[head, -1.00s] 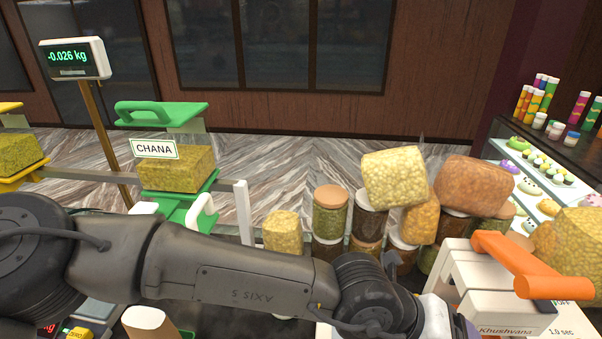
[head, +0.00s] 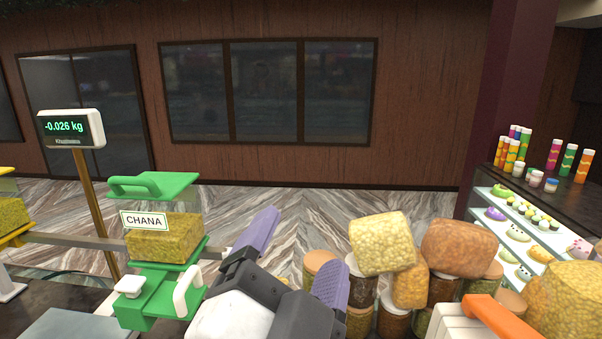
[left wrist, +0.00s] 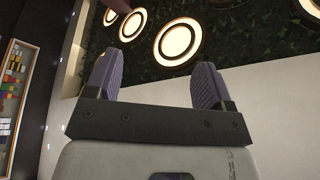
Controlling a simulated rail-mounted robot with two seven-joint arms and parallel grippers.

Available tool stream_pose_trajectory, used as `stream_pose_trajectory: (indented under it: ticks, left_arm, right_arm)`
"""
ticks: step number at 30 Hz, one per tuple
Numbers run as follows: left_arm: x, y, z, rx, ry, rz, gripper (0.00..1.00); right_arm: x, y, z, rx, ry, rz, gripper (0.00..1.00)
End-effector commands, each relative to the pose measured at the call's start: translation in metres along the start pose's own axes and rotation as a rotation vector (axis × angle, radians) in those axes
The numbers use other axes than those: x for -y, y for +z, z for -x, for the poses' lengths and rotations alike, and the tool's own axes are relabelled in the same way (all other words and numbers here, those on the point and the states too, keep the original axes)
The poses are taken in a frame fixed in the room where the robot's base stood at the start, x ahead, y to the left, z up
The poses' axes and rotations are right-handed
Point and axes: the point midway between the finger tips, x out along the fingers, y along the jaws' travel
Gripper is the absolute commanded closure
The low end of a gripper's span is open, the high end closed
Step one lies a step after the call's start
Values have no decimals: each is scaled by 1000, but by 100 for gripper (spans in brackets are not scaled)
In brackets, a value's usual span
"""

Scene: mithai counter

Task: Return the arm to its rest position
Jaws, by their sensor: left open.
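My left gripper (head: 293,258) shows in the head view at the lower middle, with purple finger pads spread apart and nothing between them. It points up, between the green CHANA dispenser (head: 160,250) on its left and the bagged snacks on its right. In the left wrist view the open gripper (left wrist: 154,82) faces the ceiling with its round lamps (left wrist: 178,42), and its jaws are empty. My right gripper is not in view.
A scale display (head: 72,128) on a post reads -0.026 kg at left. Stacked jars and bags (head: 380,244) stand to the right. A sealer with an orange handle (head: 500,316) is at the lower right, before a sweets display case (head: 530,225).

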Motion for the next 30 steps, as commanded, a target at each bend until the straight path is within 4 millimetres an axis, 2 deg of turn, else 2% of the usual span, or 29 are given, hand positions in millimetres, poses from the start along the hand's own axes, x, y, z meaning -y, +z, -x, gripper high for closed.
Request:
stream_pose_trajectory:
  ticks: [1,3,8,14,18,20,24,27,30]
  left_arm:
    - [1,26,1,69,35,71,24]
    - [1,58,5,146,69,154,24]
    - [-6,128,21,294,118,322,24]
    - [-24,217,59,509,137,483,24]
    - [-43,276,99,683,140,561,24]
    - [-53,299,120,762,144,587,24]
    - [-82,347,177,955,170,632,24]
    - [-105,371,223,1093,202,651,24]
    - [-129,385,271,1219,247,663,24]
  right_arm:
    - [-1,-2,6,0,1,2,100]
    - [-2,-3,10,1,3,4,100]
    - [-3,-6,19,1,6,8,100]
    - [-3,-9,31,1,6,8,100]
    - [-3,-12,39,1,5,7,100]
    - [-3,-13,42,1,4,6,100]
    - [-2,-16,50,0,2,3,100]
    - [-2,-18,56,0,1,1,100]
    - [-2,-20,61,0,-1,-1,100]
